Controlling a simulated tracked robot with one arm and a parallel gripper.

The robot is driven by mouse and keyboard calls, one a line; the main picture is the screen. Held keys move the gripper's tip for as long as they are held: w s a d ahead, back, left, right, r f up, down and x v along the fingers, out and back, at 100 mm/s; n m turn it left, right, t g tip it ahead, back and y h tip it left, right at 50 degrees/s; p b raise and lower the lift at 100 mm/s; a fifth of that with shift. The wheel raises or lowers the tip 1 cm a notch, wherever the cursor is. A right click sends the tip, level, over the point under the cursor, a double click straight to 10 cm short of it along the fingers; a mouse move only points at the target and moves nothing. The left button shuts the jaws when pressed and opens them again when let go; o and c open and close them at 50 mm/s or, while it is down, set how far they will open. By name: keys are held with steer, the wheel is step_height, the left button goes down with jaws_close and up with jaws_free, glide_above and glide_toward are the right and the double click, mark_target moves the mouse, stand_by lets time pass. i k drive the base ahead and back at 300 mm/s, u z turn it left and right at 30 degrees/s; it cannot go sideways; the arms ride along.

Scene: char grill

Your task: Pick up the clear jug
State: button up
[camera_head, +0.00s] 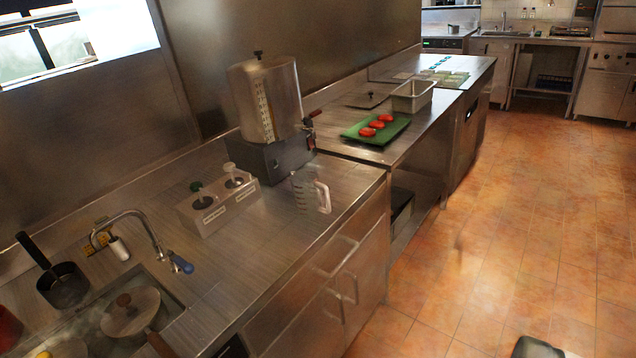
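The clear jug (302,192) stands upright on the steel counter (262,226), near its front edge and just in front of the drink dispenser's dark base. It is see-through, with a pale handle on its right side. Its outline is faint against the steel. My gripper is not recognisable in the view, and nothing touches the jug.
The steel dispenser (266,98) stands behind the jug. A two-well holder (218,201) is left of it, then a tap (150,232) and sink. A green tray (376,129) with red slices lies farther back. Tiled floor (500,220) is open on the right. A dark shape (536,348) cuts the bottom edge.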

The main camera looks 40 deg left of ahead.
mark_target(306, 187)
steer(key=u, duration=0.5)
steer(key=i, duration=1.05)
steer(key=u, duration=0.95)
steer(key=i, duration=0.35)
steer(key=u, duration=0.2)
steer(key=k, duration=0.85)
steer(key=u, duration=0.2)
steer(key=i, duration=0.85)
steer(key=z, duration=0.1)
